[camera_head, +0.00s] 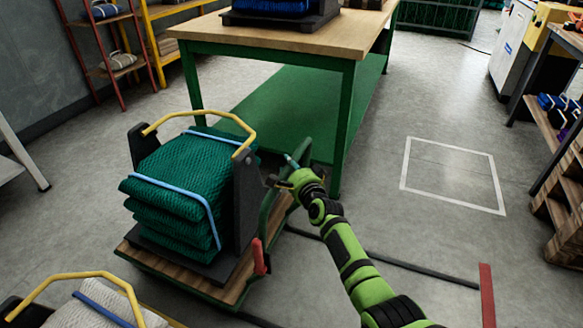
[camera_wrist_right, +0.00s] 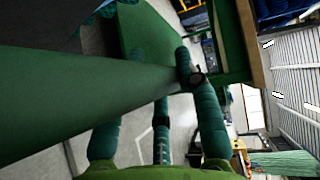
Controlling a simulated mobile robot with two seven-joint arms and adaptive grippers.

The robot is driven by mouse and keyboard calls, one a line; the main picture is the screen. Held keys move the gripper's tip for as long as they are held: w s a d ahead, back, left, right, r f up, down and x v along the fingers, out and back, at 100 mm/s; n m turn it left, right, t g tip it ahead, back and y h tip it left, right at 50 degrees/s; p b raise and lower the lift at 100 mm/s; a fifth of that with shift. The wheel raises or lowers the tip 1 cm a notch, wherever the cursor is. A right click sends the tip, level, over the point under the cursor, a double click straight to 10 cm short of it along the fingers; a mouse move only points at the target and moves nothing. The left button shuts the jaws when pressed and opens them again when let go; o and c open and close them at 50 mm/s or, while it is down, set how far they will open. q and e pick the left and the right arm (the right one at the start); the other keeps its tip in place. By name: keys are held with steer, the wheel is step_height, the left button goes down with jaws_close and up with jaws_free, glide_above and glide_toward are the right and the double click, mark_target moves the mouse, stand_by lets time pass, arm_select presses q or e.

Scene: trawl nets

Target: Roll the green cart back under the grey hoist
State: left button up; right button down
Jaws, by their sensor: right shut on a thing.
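The green cart (camera_head: 158,268) stands at the lower left in the head view, with a wooden deck, green edges and a green push handle (camera_head: 266,208) on its right side. A black cradle with a yellow bar on the cart holds a stack of folded green net (camera_head: 178,178) tied with blue straps. My right gripper (camera_head: 287,178) is at the handle and shut on it. In the right wrist view the green handle bar (camera_wrist_right: 90,95) runs between my fingers (camera_wrist_right: 160,130). I cannot make out the grey hoist. My left gripper is not in view.
A wooden-topped green table (camera_head: 290,30) stands just beyond the cart. Another load with a yellow bar (camera_head: 80,285) is at the lower left. A white square (camera_head: 455,175) is marked on clear floor at right. A red-ended dark strip (camera_head: 487,295) lies on the floor.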

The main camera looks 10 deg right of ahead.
steer(key=shift+a+r, duration=0.1)
steer(key=shift+r, duration=0.05)
steer(key=c, duration=1.3)
jaws_free()
steer(key=o, duration=0.5)
steer(key=shift+w+a, duration=0.1)
steer(key=shift+c, duration=0.2)
steer(key=shift+s, duration=0.35)
steer(key=v, duration=1.1)
